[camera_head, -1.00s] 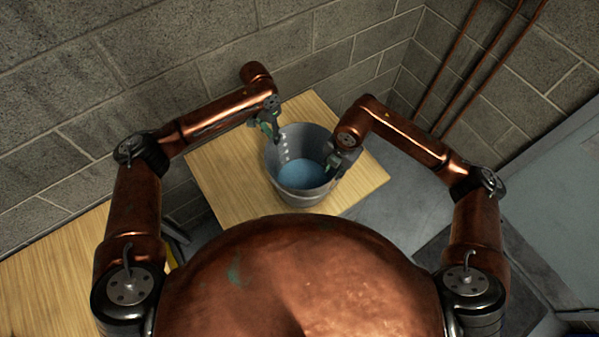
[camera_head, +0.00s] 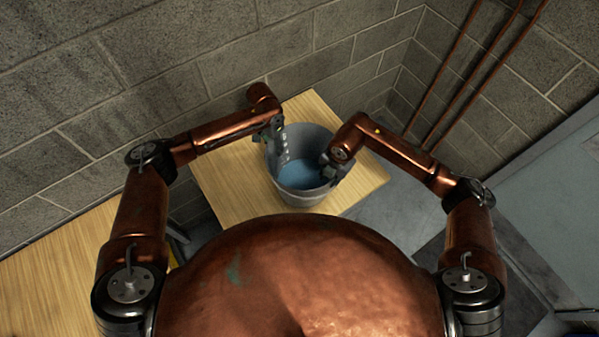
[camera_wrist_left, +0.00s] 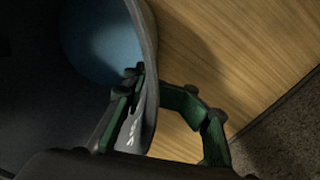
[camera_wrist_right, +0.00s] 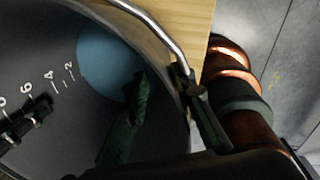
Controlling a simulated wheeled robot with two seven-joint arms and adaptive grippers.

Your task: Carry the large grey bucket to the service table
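The large grey bucket (camera_head: 303,196) stands upright on a light wooden table (camera_head: 225,180), with blue at its bottom. In the left wrist view, my left gripper (camera_wrist_left: 148,100) straddles the bucket wall (camera_wrist_left: 148,40). One finger lies along the inside and the other bends in against the outside. My right gripper (camera_wrist_right: 170,95) is open at the right rim, one finger inside the bucket (camera_wrist_right: 60,45) apart from the wall, the other outside. The head view also shows my left gripper (camera_head: 276,136) at the left rim and my right gripper (camera_head: 333,166) at the right rim.
Another wooden surface (camera_head: 60,265) is at the lower left; I cannot tell which one is the service table. A block wall (camera_head: 200,60) stands close behind. Copper pipes (camera_head: 465,75) run down the right wall. Grey floor (camera_head: 395,215) lies right of the bucket's table.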

